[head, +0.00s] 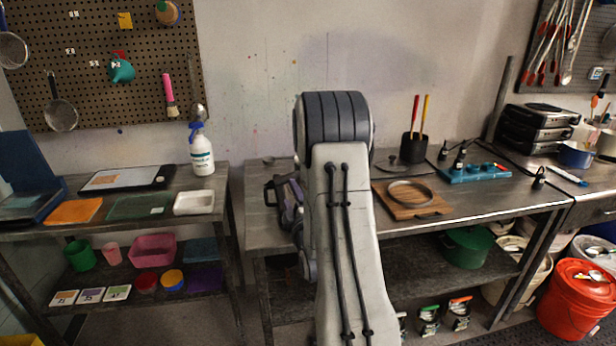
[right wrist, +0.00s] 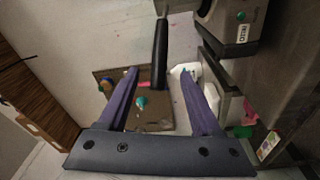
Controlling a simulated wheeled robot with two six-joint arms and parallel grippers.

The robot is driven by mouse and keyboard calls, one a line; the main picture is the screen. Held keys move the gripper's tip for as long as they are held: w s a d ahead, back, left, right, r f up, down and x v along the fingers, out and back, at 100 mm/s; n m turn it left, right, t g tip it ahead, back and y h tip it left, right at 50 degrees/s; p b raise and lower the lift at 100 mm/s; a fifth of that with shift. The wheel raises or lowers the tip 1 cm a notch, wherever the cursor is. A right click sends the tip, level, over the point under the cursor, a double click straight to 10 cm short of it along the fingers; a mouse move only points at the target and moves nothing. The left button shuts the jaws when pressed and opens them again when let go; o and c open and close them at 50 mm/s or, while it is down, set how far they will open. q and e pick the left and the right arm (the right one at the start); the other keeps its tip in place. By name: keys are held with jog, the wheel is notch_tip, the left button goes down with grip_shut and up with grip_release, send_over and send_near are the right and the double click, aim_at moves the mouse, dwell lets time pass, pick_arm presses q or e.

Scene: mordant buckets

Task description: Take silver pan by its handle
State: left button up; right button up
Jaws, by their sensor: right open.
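In the right wrist view, a long black handle (right wrist: 160,55) shows between and beyond my right gripper's fingers. What it joins at the top edge is too cropped to tell, and no silver pan body is clear there. My right gripper (right wrist: 162,85) is open, with its two purple fingers apart and nothing seen clamped. In the head view my right gripper (head: 276,193) shows at the left of my own arm, over the middle table. That arm hides part of the tabletop. My left gripper is in neither view.
A round metal dish (head: 410,193) lies on a wooden board (head: 440,210) at right. A black pot with two handled tools (head: 413,148) stands behind. A spray bottle (head: 201,150) and white tray (head: 194,203) stand on the left table. A boxy device (right wrist: 235,25) is near the handle.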

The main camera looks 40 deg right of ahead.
aim_at(286, 182)
jog(key=x, duration=0.3)
jog(key=shift+w+p, duration=0.2)
jog(key=shift+p, duration=0.15)
jog(key=p+x, duration=0.2)
jog(key=x, duration=0.3)
jog(key=shift+s+d+r, duration=0.1)
jog(key=shift+s+d, duration=0.05)
jog(key=shift+w+d, duration=0.15)
jog(key=shift+w, duration=0.1)
grip_shut()
jog(key=shift+r, duration=0.1)
